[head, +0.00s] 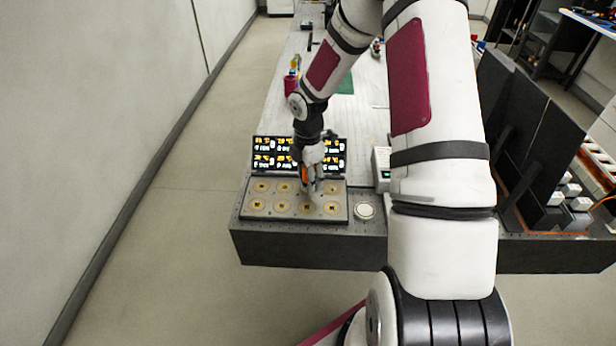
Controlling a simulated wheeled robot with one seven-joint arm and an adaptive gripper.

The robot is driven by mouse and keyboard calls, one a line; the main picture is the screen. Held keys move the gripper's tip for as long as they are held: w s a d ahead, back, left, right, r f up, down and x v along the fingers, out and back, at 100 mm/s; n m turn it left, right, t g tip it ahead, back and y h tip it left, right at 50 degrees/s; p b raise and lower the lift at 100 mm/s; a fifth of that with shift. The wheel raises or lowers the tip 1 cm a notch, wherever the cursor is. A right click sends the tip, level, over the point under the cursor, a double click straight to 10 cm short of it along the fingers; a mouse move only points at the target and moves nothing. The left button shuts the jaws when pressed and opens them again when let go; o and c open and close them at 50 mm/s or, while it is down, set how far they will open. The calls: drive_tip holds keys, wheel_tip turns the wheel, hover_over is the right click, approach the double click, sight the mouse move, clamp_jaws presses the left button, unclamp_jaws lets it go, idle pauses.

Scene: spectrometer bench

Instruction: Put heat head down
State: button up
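My gripper (311,184) points down over a flat grey plate (280,216) with several round tan discs on it. It is above the plate's right half, close to its surface. The fingers are small and partly merge with the parts around them, so I cannot tell whether they are open or hold something. A small orange patch shows at the gripper's left side. I cannot make out a separate heat head; if it is at the gripper, it is too small to tell apart.
A dark display panel (268,153) with lit digits stands behind the plate. A white round disc (364,211) lies right of it, near a small white device (382,168). Black panels (517,120) stand at the right.

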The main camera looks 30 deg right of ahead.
drive_tip(key=shift+r, duration=0.1)
wheel_tip(320, 180, up, 12)
drive_tip(key=shift+b, duration=0.35)
drive_tip(key=s+a+r+m+t+h, duration=0.1)
drive_tip(key=s+a+r+m, duration=0.1)
drive_tip(key=r, duration=0.3)
drive_tip(key=s+a+r+m+h, duration=0.1)
drive_tip(key=s+a+r+m, duration=0.2)
drive_tip(key=r, duration=0.2)
drive_tip(key=s+a+r+m+t, duration=0.1)
drive_tip(key=s+a+r+m, duration=0.2)
drive_tip(key=s, duration=0.3)
drive_tip(key=s+a+r+m+t+y, duration=0.1)
drive_tip(key=s+a+r+m+t, duration=0.1)
drive_tip(key=s+r+m, duration=0.3)
drive_tip(key=s+a+r+m+t+y, duration=0.1)
drive_tip(key=s+a+r+m, duration=0.2)
drive_tip(key=s+a+m, duration=0.1)
drive_tip(key=s+a, duration=0.1)
drive_tip(key=s, duration=0.1)
drive_tip(key=shift+s+r+m+t, duration=0.3)
drive_tip(key=shift+s+r, duration=0.05)
drive_tip(key=shift+r, duration=0.05)
drive_tip(key=shift+w+f+b, duration=0.25)
drive_tip(key=shift+w+b, duration=0.05)
